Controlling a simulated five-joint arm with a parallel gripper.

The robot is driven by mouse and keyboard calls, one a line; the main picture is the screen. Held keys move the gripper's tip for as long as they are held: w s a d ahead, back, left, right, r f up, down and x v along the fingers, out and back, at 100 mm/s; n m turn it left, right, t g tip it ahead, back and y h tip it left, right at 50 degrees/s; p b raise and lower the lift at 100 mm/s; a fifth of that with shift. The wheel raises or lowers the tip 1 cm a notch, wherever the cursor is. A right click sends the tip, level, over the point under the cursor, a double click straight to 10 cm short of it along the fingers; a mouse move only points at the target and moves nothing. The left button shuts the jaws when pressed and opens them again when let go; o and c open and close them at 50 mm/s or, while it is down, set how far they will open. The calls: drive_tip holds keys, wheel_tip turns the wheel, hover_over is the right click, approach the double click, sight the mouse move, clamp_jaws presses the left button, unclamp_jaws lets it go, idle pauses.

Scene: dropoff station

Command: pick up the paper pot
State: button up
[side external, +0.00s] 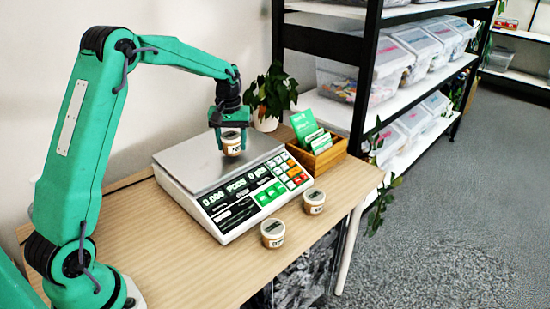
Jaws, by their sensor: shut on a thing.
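My gripper (230,124) points down over the plate of the scale (186,165). It is shut on a small round pot (232,148) with a dark-lettered label. The pot is upright between the green fingers. I cannot tell for sure whether it touches the plate or hangs just above it. Two similar small lidded pots stand on the wooden table in front of the scale: one (314,203) near the scale's right corner, the other (272,235) nearer the front edge. The labels are too small to read surely, so I cannot tell which pot is the paper pot.
The scale's keypad (282,172) faces the front, its display showing zeros. A wooden box with green cards (322,158) stands right of the scale. A potted plant (270,98) is behind. A shelf with clear bins (365,75) stands beyond. The table's front left is clear.

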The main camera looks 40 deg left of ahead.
sight(232, 136)
drive_tip(key=r, duration=0.3)
drive_tip(key=shift+d+r, duration=0.3)
drive_tip(key=shift+d, duration=0.1)
drive_tip(key=s+d+r, duration=0.2)
drive_tip(key=d+r, duration=0.4)
drive_tip(key=d, duration=0.4)
drive_tip(key=shift+s+d+r, duration=0.15)
drive_tip(key=shift+s+d, duration=0.05)
drive_tip(key=shift+d, duration=0.15)
drive_tip(key=s+d+f, duration=0.3)
drive_tip(key=d+f, duration=0.2)
drive_tip(key=d, duration=0.6)
drive_tip(key=s+d+f, duration=0.2)
drive_tip(key=d+f, duration=0.4)
drive_tip(key=d, duration=0.5)
drive_tip(key=w+a+f, duration=0.2)
drive_tip(key=a, duration=0.1)
drive_tip(key=w+a+f, duration=0.2)
drive_tip(key=w, duration=0.1)
drive_tip(key=w+a+f, duration=0.2)
drive_tip(key=a, duration=0.1)
drive_tip(key=shift+w+a+f, duration=0.2)
drive_tip(key=shift+a+f, duration=0.05)
drive_tip(key=shift+a, duration=0.05)
drive_tip(key=shift+f, duration=0.1)
drive_tip(key=shift+f, duration=1.9)
